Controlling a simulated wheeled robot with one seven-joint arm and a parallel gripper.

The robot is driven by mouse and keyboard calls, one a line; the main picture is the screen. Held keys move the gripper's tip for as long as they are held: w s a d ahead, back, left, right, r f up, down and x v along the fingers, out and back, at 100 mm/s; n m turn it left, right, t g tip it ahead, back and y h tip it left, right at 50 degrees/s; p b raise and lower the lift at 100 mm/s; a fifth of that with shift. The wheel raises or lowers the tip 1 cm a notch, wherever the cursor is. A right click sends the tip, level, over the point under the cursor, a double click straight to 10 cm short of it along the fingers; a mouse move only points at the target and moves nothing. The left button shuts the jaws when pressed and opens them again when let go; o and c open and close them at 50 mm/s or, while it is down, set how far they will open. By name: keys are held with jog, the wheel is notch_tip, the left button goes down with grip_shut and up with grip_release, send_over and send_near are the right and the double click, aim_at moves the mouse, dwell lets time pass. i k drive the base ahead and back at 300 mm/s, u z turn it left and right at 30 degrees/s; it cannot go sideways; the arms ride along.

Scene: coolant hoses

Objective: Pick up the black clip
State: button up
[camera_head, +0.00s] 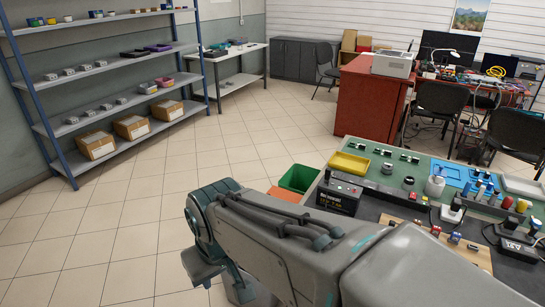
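I cannot pick out the black clip with certainty. Several small dark-and-light parts (387,152) sit along the back of the green workbench mat at the right, too small to identify. My arm reaches across the lower middle of the view from the right, bending down at its left end. My gripper is not visible, and the arm covers part of the bench's front.
Shelving (100,70) stands at left; the tiled floor between is clear.

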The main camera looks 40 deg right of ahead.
aim_at(328, 171)
jog(key=z, duration=0.5)
jog(key=i, duration=1.05)
jog(key=z, duration=0.85)
